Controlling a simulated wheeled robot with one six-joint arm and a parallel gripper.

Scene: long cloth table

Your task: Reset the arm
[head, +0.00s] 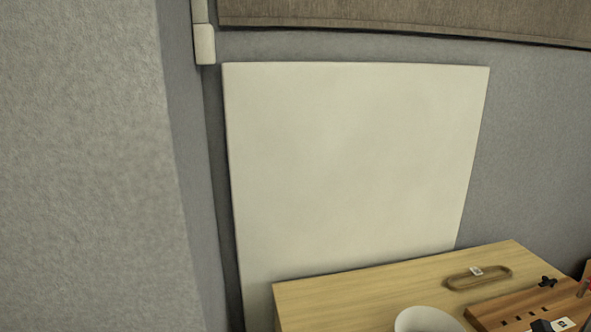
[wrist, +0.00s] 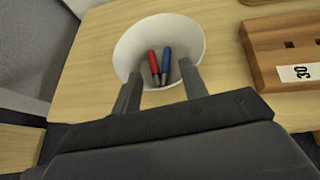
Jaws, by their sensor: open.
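My gripper (wrist: 160,88) shows in the wrist view with its two dark fingers apart and nothing between them. It is above the near rim of a white bowl (wrist: 135,42). A red marker (wrist: 153,68) and a blue marker (wrist: 166,64) lie side by side in the bowl. The bowl also shows at the bottom of the head view (head: 425,320), cut off by the frame edge. No part of my arm is clear in the head view.
The bowl stands on a light wooden table (head: 350,287). A wooden block with slots (wrist: 290,50), labelled 30, sits right of the bowl. An oval wooden ring (head: 478,283) and a small black piece (head: 547,281) lie farther back. A white panel (head: 350,165) leans behind the table.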

